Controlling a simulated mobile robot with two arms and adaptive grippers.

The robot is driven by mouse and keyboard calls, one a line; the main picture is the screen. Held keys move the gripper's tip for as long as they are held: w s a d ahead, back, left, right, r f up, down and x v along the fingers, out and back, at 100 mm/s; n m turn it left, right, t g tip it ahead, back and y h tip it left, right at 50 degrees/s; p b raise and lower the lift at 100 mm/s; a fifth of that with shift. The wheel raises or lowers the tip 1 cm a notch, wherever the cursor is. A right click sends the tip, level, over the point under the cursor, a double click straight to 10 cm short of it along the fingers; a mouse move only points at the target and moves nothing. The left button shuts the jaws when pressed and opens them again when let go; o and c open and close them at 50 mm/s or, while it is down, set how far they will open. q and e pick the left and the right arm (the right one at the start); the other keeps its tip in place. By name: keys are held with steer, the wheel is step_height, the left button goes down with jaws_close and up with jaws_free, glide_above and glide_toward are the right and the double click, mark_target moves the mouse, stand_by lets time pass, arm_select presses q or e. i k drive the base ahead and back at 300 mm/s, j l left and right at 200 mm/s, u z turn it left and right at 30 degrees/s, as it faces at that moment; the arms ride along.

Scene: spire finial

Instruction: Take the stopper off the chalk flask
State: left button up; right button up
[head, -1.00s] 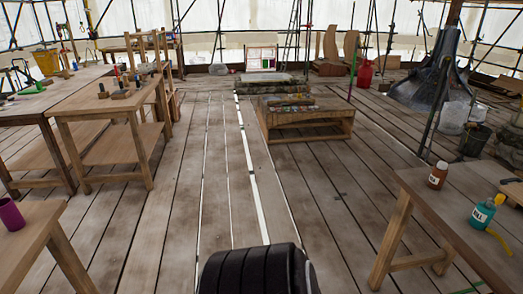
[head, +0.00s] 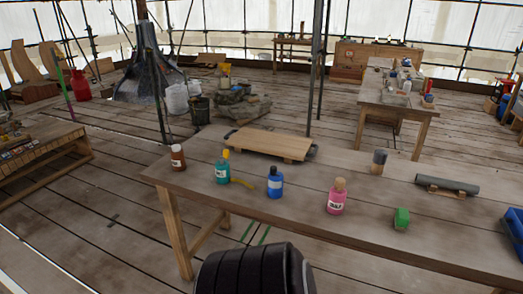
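A long wooden workbench (head: 285,223) stands in front of me with several bottles on it. A pink flask (head: 337,201) with a cork-coloured stopper (head: 340,184) stands upright near the middle. A blue flask (head: 275,185) with a dark top is left of it. A teal flask (head: 222,172) with a yellow top and a brown bottle (head: 178,158) stand further left. The labels are too small to read, so I cannot tell which is the chalk flask. Neither of my grippers shows.
A wooden board (head: 270,144) lies at the bench's back edge. A blue bin (head: 513,228) is at the right edge. Open floor (head: 90,235) lies left of the bench.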

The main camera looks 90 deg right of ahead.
mark_target(337, 199)
steer(key=z, duration=3.35)
